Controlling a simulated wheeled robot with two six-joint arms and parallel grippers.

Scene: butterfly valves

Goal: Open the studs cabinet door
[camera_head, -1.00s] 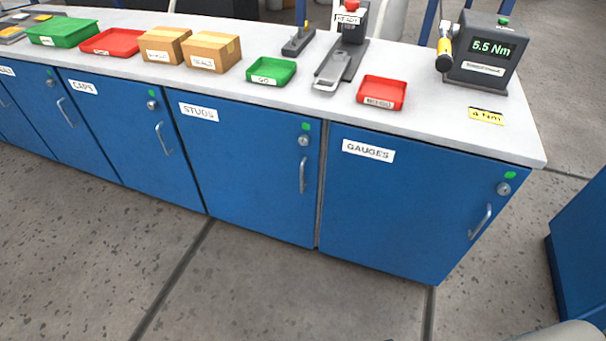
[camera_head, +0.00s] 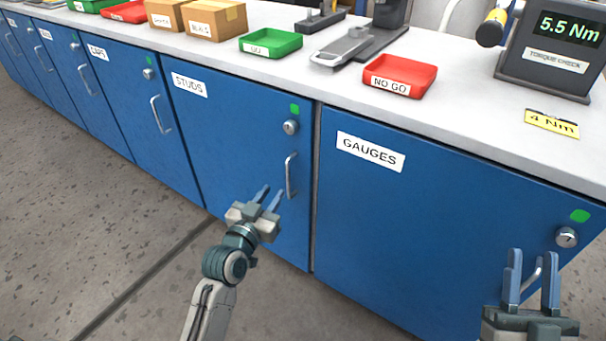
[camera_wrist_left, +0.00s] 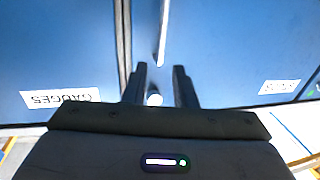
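The blue studs cabinet door (camera_head: 235,140) is shut, with a "STUDS" label (camera_head: 189,85) at its upper left. Its upright metal handle (camera_head: 291,175) is near the right edge, below a round lock (camera_head: 290,127) and a green marker. My left gripper (camera_head: 271,193) is open and empty, apart from the handle and a little to its left in the head view. In the left wrist view, which is upside down, the handle (camera_wrist_left: 163,35) shows beyond the open fingers (camera_wrist_left: 160,78). My right gripper (camera_head: 532,257) is open and empty in front of the gauges door's handle; contact cannot be told.
The gauges cabinet door (camera_head: 420,230) is shut to the right of the studs door. The white worktop (camera_head: 310,80) above holds a green tray (camera_head: 270,42), a red tray (camera_head: 400,76) and a torque checker (camera_head: 550,50). Floor in front is clear.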

